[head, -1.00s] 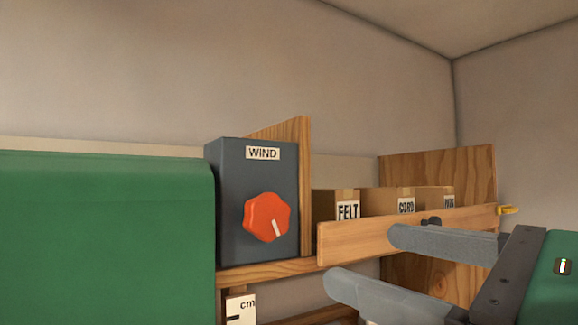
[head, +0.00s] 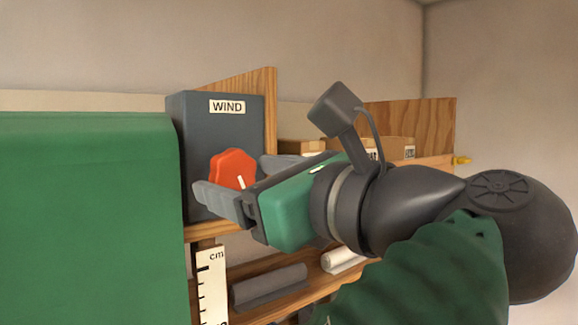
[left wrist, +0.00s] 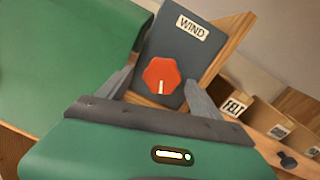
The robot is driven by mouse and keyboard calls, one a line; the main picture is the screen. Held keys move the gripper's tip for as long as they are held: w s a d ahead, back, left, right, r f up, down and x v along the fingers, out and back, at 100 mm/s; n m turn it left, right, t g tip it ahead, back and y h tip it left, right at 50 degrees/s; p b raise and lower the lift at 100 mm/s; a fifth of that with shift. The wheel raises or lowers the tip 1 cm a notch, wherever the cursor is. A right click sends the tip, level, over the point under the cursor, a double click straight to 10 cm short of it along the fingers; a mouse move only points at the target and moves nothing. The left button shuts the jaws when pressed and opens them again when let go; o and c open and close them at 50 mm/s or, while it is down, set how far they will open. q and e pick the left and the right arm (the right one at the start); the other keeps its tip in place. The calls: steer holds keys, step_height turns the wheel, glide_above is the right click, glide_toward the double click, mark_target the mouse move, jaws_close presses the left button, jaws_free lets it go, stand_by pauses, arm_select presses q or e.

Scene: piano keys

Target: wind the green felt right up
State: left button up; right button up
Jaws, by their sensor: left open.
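The green felt (head: 85,215) is a broad green mass filling the left of the head view, and it also shows in the left wrist view (left wrist: 60,65). Beside it stands a dark grey box (head: 190,125) labelled WIND. On its face is a red knob (head: 232,162) with a white mark pointing downward; it also shows in the left wrist view (left wrist: 161,75). My left gripper (head: 232,177) is open at the box, with one finger on each side of the knob. I cannot tell whether the fingers touch it. My right gripper is out of view.
A white cm scale (head: 211,285) hangs below the box. A lower wooden shelf holds a dark grey bar (head: 268,287) and a pale roll (head: 343,261). Cardboard boxes, one labelled FELT (left wrist: 236,104), stand behind a wooden rail to the right.

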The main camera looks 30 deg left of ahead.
arm_select(q)
steer(key=shift+x, duration=0.8)
steer(key=shift+w+d, duration=0.2)
steer(key=shift+w, duration=0.1)
steer(key=c, duration=0.4)
steer(key=shift+s+a, duration=0.1)
steer(key=shift+s, duration=0.1)
steer(key=c, duration=1)
steer(key=shift+o, duration=0.2)
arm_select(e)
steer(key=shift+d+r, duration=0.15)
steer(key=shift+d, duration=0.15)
